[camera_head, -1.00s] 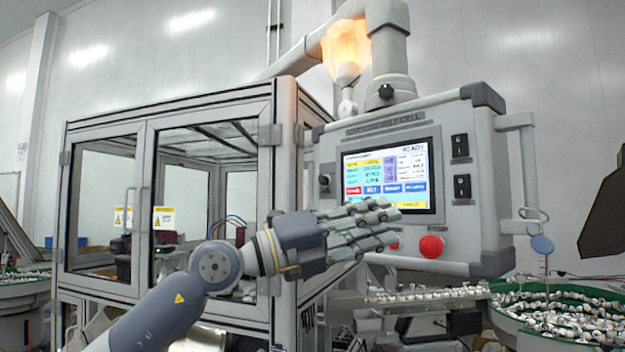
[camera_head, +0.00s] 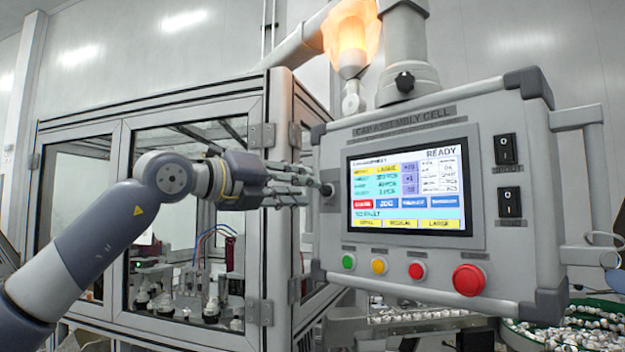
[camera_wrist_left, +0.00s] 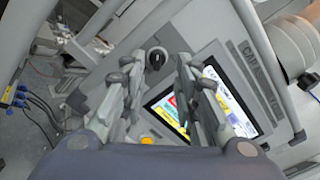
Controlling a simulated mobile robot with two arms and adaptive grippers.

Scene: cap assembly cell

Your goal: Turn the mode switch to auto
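The mode switch, a small black knob (camera_head: 327,190), sits on the grey control panel (camera_head: 420,255) just left of the screen. My left gripper (camera_head: 306,189) comes in from the left with its fingertips close to the knob. Whether they touch it cannot be told. In the left wrist view the knob (camera_wrist_left: 156,58) shows between the tips of two spread finger rows, so the gripper (camera_wrist_left: 161,66) is open around the line to it. The knob's pointer direction and labels are too small to read. My right gripper is not in view.
The screen (camera_head: 408,190) reads READY. Below it are a green button (camera_head: 348,262), a yellow button (camera_head: 379,266), a red button (camera_head: 417,270) and a large red mushroom button (camera_head: 468,280). Two black rocker switches (camera_head: 506,150) are at the right. A framed glass enclosure (camera_head: 285,230) stands left and behind.

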